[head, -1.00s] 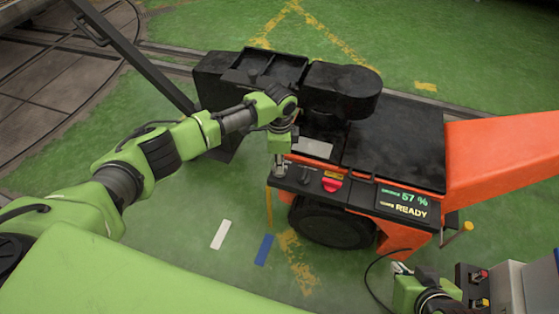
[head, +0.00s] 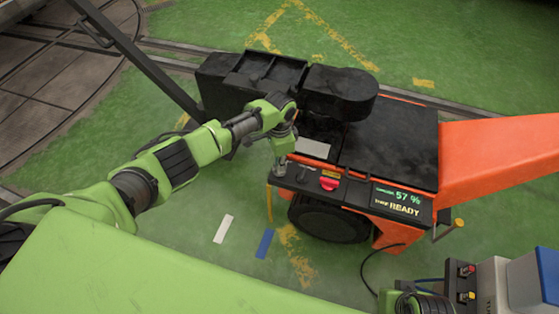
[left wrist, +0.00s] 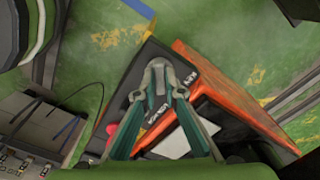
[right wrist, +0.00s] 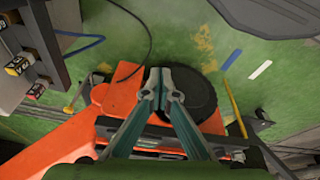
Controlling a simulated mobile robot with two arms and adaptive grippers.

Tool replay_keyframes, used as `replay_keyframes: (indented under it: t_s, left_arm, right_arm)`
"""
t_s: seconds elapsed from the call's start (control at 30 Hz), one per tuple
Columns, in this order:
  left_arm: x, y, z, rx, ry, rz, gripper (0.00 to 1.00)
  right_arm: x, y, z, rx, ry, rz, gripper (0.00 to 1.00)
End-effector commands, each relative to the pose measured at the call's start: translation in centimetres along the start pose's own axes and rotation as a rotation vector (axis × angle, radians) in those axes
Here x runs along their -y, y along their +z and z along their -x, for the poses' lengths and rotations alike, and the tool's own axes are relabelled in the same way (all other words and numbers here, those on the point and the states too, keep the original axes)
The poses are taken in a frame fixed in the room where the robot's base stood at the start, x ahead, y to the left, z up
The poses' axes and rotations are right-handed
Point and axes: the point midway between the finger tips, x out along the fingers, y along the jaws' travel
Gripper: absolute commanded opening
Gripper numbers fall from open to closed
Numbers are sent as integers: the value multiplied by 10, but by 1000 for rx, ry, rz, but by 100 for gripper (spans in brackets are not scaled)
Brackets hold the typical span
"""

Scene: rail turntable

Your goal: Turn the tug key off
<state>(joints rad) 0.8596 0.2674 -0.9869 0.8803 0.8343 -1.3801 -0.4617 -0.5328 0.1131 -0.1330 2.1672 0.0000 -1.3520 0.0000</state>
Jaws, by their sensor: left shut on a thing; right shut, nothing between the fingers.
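The orange and black tug (head: 480,150) stands ahead of me. Its dark control panel (head: 350,194) has a red button (head: 329,184) and a display (head: 401,200) reading 57 % and READY. My left gripper (head: 279,172) points down at the panel's left end. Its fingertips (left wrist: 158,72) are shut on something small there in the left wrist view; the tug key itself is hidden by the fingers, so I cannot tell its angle. My right gripper (right wrist: 160,80) is shut and empty, over the tug's orange side and black wheel (right wrist: 190,95) in the right wrist view.
A grey cabinet with red and yellow switches (head: 467,283) stands at the lower right, and a black cable (head: 367,268) runs from the tug. A dark slanted bar (head: 140,62) rises at the left. White (head: 223,229) and blue (head: 264,246) marks lie on open green floor.

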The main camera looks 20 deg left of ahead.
Motion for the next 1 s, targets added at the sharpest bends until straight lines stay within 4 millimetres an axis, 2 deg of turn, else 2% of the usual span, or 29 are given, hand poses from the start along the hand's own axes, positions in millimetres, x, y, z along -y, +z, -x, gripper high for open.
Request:
replay_keyframes:
  t_s: [0.27, 0.6, 0.8, 1.0]
  left_arm:
    - [-2, 0, 2, 2, 5, 168, 0]
    - [-2, 0, 2, 3, 5, 430, 0]
    - [-3, 0, 2, 3, 5, 608, 0]
    - [-2, 0, 1, 2, 4, 754, 0]
  right_arm:
    - [4, 21, -55, 36, -6, 5, 0]
    - [7, 64, -112, 73, -11, 12, 0]
    - [8, 93, -136, 92, -13, 17, 0]
    - [10, 113, -149, 103, -15, 20, 0]
